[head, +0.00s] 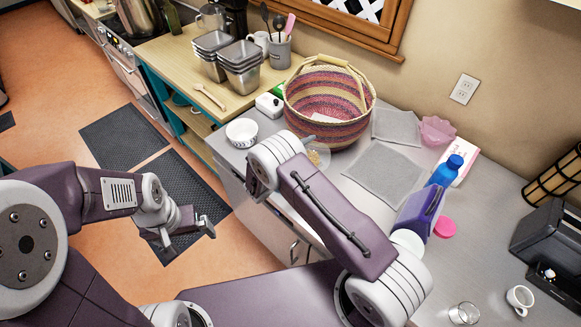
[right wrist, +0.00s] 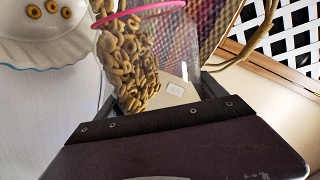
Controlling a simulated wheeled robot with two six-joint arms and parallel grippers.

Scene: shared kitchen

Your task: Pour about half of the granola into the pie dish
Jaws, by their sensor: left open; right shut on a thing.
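The granola, tan rings (right wrist: 127,66), is in a clear container (right wrist: 172,50) with a pink rim. My right gripper (right wrist: 158,95) is shut on this container. The container is tilted, with the rings heaped along its left side towards the rim in the right wrist view. The white fluted pie dish (right wrist: 40,54) is at that view's upper left, with a few rings in it; only part of it shows. My left gripper (head: 188,229) is open and empty over the floor.
A striped basket (head: 328,100) stands behind the container. Metal tins (head: 240,65) stand farther back.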

